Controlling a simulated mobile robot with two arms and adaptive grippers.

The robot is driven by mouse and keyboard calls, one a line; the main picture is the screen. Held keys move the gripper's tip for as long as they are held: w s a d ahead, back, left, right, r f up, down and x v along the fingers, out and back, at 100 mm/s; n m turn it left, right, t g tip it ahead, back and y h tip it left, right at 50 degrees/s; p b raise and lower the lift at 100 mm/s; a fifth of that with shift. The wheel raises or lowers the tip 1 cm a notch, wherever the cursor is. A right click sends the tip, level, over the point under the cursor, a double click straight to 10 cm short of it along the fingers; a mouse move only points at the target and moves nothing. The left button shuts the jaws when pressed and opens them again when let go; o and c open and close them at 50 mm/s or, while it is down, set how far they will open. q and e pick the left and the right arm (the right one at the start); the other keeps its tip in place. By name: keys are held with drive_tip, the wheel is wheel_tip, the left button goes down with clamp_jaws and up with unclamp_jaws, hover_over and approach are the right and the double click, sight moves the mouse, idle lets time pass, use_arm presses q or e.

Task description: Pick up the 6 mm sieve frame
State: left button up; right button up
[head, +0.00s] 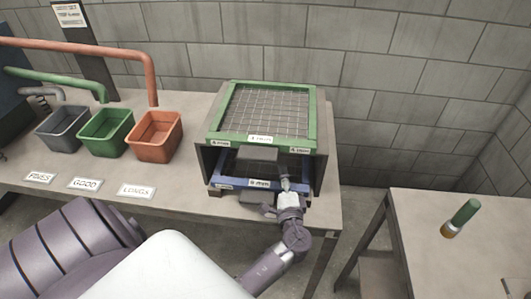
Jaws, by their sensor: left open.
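A green mesh sieve frame (222,112) lies on top of a grey box-shaped rack. A blue sieve frame (228,184) sits lower in the rack's open front, with a small white label on its front bar. The label print is too small to read, so I cannot tell which frame is the 6 mm one. My left gripper (257,177) is open at the rack's front. One dark finger is above the blue front bar and the other below it. I cannot tell whether they touch it. Most of the blue frame is hidden inside the rack. My right gripper is not in view.
The rack (321,150) stands at the right end of a bench (185,188). Grey (62,128), green (106,132) and orange (155,135) bins stand left of it under pipes. A second table (430,270) at right holds a green-and-orange cylinder (461,217). A floor gap separates the tables.

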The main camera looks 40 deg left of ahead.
use_arm(q)
drive_tip(key=shift+w+a, duration=0.1)
drive_tip(key=shift+a, duration=0.05)
clamp_jaws()
drive_tip(key=shift+r, duration=0.2)
idle(0.4)
